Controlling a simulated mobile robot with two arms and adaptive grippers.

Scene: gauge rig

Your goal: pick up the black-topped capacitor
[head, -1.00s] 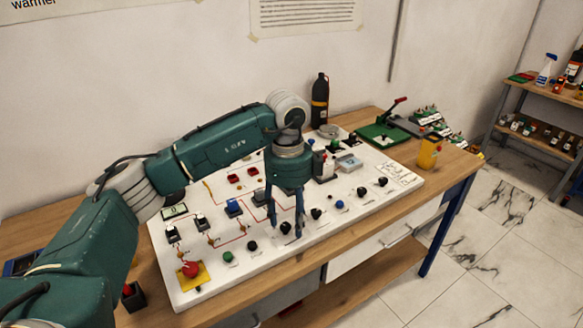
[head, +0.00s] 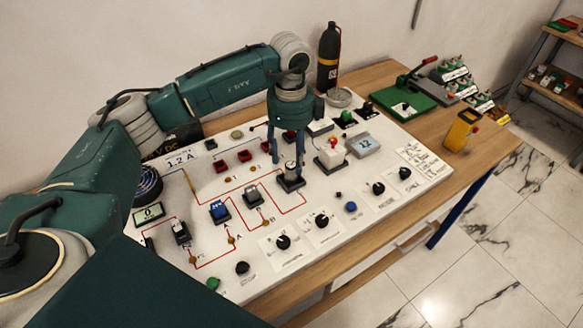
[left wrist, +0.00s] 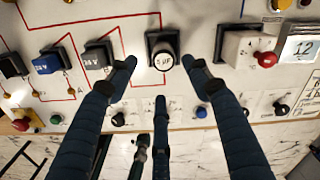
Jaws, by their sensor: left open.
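A small cylindrical capacitor marked 1 µF (left wrist: 163,58) stands upright in a black square socket on the white panel; in the head view the capacitor (head: 290,170) shows a pale body, and its top colour is hard to tell. My left gripper (head: 287,160) points down right over it, fingers spread open. In the left wrist view the left gripper (left wrist: 160,68) has fingertips on both sides of the capacitor and a further finger below it in the picture. I cannot tell whether any finger touches it. My right gripper is not in view.
The white panel (head: 310,262) carries blue, red and black parts, knobs and a white block with a red button (head: 331,157) just right of the gripper.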

